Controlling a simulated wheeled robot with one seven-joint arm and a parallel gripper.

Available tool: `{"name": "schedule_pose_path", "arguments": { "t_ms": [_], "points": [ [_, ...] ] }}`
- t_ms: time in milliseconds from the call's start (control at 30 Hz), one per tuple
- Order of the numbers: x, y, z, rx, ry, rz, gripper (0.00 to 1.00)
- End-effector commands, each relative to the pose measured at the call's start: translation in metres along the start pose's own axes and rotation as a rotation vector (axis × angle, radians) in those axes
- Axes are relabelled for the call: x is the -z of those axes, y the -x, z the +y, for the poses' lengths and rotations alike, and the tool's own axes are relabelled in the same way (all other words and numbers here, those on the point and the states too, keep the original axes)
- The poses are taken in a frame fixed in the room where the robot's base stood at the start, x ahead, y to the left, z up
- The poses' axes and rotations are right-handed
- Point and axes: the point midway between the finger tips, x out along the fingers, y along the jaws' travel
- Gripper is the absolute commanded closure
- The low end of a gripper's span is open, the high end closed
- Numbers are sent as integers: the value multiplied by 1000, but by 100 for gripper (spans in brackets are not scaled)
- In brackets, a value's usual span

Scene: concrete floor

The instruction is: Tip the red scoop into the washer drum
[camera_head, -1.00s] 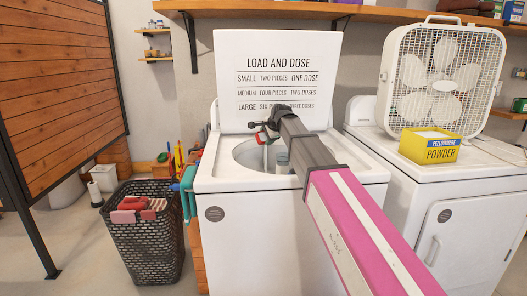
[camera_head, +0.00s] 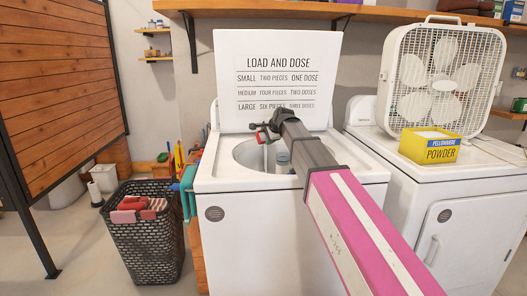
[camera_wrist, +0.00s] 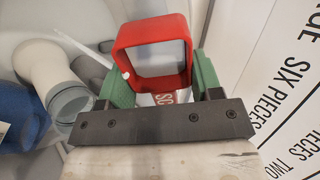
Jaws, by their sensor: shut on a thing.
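The white washer (camera_head: 285,240) stands in the middle of the head view with its lid (camera_head: 277,75) up and its round drum opening (camera_head: 243,150) uncovered. My gripper (camera_head: 265,133) is above the drum opening, in front of the lid. It is shut on the red scoop (camera_wrist: 176,28), whose small red edge also shows in the head view (camera_head: 260,138). In the wrist view the scoop sits between the two green fingers (camera_wrist: 160,82), its square rim facing the camera at a tilt.
A white post with a grey end (camera_head: 282,157) stands inside the drum. The yellow powder box (camera_head: 430,147) and a fan (camera_head: 443,75) stand on the white machine to the right. A black laundry basket (camera_head: 145,250) is on the floor to the left.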

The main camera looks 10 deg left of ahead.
Motion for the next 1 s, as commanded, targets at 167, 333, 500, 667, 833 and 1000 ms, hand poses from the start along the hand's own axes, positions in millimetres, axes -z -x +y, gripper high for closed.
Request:
{"name": "schedule_pose_path", "arguments": {
  "t_ms": [167, 333, 500, 667, 833, 1000],
  "points": [
    [0, 1, 0, 20, -1, 0, 64],
    [0, 1, 0, 39, -1, 0, 64],
    [0, 2, 0, 57, -1, 0, 64],
    [0, 2, 0, 75, -1, 0, 64],
    [0, 3, 0, 94, -1, 1, 64],
    [0, 3, 0, 112, -2, -1, 64]
  ]
}}
